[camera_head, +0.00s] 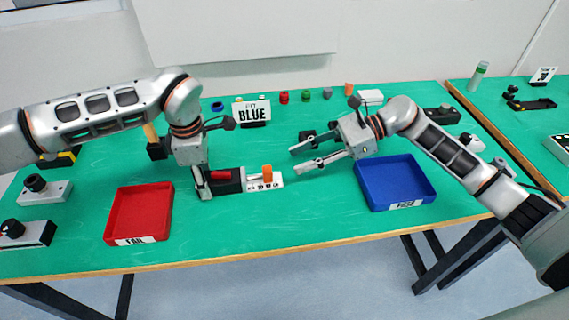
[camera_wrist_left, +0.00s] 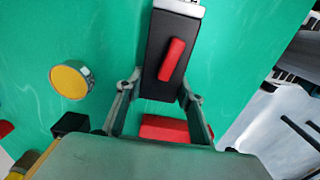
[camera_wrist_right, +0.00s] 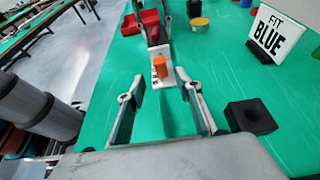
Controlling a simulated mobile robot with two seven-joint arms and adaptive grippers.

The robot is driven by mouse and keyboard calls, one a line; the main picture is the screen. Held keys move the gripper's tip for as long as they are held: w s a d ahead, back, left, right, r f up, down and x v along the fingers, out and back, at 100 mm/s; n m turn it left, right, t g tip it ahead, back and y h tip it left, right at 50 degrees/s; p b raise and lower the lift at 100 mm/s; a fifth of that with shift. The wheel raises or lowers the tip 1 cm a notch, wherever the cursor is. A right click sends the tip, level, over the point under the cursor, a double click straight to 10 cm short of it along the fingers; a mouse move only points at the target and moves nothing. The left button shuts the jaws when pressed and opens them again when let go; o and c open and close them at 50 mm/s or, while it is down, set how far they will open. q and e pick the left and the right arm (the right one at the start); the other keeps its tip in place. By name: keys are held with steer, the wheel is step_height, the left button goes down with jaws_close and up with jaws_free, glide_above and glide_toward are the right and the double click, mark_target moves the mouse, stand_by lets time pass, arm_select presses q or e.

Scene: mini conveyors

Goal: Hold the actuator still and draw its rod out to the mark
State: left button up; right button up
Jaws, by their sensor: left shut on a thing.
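My right gripper (camera_head: 304,157) is open and empty, to the right of the orange knob. In the right wrist view the orange knob (camera_wrist_right: 160,66) appears ahead, between the open fingers. The rod itself cannot be made out.
A red tray (camera_head: 113,225) lies front left and a blue tray (camera_head: 366,198) lies right of the actuator. A FIT BLUE sign (camera_head: 252,112) stands behind. A black block (camera_wrist_right: 250,116) lies near my right gripper. Green table is clear in front of the actuator.

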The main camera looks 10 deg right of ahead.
arm_select(q)
steer(key=shift+s+f, duration=0.25)
steer(key=shift+f, duration=0.05)
arm_select(e)
steer(key=shift+v, duration=2.1)
arm_select(q)
steer(key=o, duration=1.6)
steer(key=shift+w+r, duration=0.1)
steer(key=shift+w, duration=0.05)
steer(key=shift+r, duration=0.1)
